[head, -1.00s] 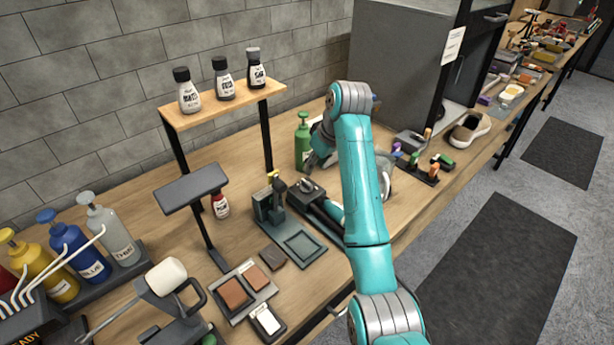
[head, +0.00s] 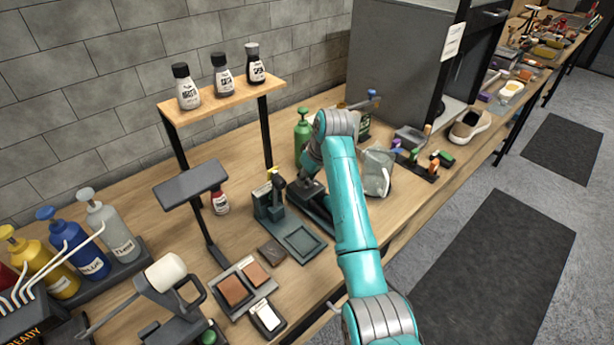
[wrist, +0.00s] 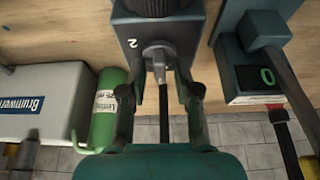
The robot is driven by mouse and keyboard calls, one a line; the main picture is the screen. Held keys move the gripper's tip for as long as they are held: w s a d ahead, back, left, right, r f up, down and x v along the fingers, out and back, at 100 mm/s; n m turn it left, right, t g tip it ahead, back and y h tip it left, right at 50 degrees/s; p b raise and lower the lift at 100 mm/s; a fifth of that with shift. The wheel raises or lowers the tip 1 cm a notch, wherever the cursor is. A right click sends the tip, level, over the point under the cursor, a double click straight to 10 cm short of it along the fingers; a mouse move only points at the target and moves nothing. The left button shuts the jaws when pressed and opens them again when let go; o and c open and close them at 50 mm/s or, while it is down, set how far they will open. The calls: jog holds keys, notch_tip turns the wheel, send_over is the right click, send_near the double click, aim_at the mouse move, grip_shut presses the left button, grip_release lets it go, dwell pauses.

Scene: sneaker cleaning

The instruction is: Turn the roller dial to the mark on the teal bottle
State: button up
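In the wrist view, a dark box (wrist: 134,28) with a white "2" on its face carries a grey dial knob (wrist: 158,58) with a raised pointer. My gripper (wrist: 160,82) is open, its fingers on either side of the knob. Whether they touch it I cannot tell. In the head view my gripper (head: 311,180) is over the dark roller unit (head: 318,214), and my arm hides part of it. A dark green bottle (head: 365,128) stands behind my arm, partly hidden. I cannot tell whether it is the teal bottle, and its mark is not readable.
A green pump bottle (head: 302,140) stands behind my gripper and also shows in the wrist view (wrist: 105,110).

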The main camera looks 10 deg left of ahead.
grip_shut()
jog(key=shift+m, duration=0.4)
jog(key=m+h, duration=0.1)
jog(key=m, duration=0.1)
jog(key=m+t, duration=0.1)
jog(key=m, duration=0.1)
jog(key=shift+s+a+m+h, duration=0.1)
jog(key=shift+a+m+h, duration=0.05)
jog(key=shift+m+h, duration=0.2)
jog(key=m+h, duration=0.1)
jog(key=m, duration=0.1)
jog(key=m+h, duration=0.1)
jog(key=m, duration=0.1)
jog(key=shift+m+t, duration=0.3)
jog(key=shift+m, duration=0.05)
jog(key=shift+o, duration=1.7)
grip_release()
